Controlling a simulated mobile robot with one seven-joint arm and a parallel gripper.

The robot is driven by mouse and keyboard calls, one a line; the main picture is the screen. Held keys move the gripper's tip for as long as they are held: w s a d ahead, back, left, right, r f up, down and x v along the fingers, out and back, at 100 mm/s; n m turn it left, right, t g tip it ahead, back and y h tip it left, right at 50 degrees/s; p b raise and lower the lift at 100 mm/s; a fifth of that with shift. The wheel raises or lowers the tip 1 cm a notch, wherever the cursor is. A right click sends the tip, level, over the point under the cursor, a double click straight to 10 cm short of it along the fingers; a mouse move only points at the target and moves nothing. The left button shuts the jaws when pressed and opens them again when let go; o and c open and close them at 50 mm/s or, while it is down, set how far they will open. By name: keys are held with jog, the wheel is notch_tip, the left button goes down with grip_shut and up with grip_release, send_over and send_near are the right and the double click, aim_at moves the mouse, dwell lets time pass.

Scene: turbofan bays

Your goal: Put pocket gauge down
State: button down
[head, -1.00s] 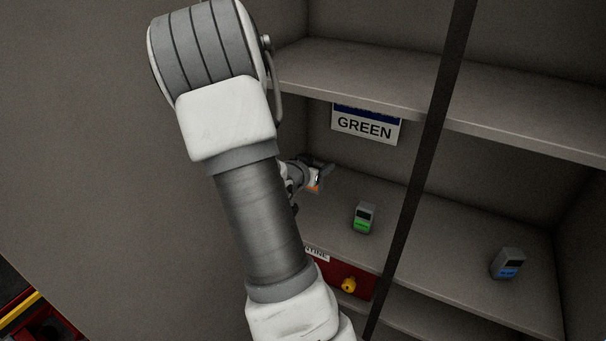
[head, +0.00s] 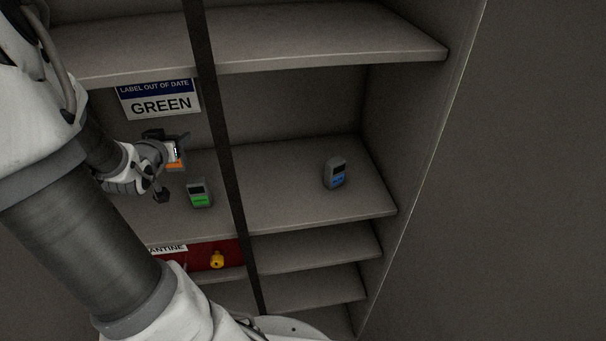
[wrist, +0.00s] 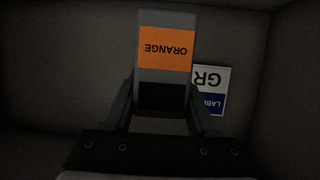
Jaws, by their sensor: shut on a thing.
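My gripper (head: 168,166) is inside the shelf bay at the left of the head view. It is shut on a grey pocket gauge with an orange label. The held gauge (wrist: 165,75) fills the middle of the wrist view, its label reading ORANGE upside down above a dark screen. In the head view only its orange part (head: 174,164) shows. A gauge with a green label (head: 199,194) stands on the shelf (head: 290,214), just right of and below my gripper. A gauge with a blue label (head: 335,173) stands farther right on the same shelf.
A dark upright strip (head: 222,150) crosses in front of the shelves. A sign (head: 160,100) reads LABEL OUT OF DATE, GREEN. A red quarantine box (head: 228,252) with a yellow knob (head: 217,260) sits below.

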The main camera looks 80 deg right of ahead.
jog(key=s+m+g+y+b, duration=0.1)
jog(key=s+m+g+b, duration=0.55)
jog(key=s, duration=3.05)
jog(key=shift+w+d+f+m+g+p, duration=0.4)
jog(key=shift+w+d+f, duration=0.65)
jog(key=shift+w+f, duration=0.65)
jog(key=shift+w+d+f+m+g+p, duration=0.15)
jog(key=shift+w+d+f+g, duration=0.35)
jog(key=shift+w+d+f, duration=0.9)
jog(key=shift+w+d+f+m+g+p, duration=0.2)
jog(key=shift+w+d+f+g+p, duration=0.35)
jog(key=shift+w+f, duration=1.4)
jog(key=shift+s+d+f+b, duration=0.15)
jog(key=shift+s+f+b, duration=0.15)
jog(key=shift+s+f, duration=0.1)
jog(key=shift+f, duration=0.2)
jog(key=shift+c, duration=1)
grip_release()
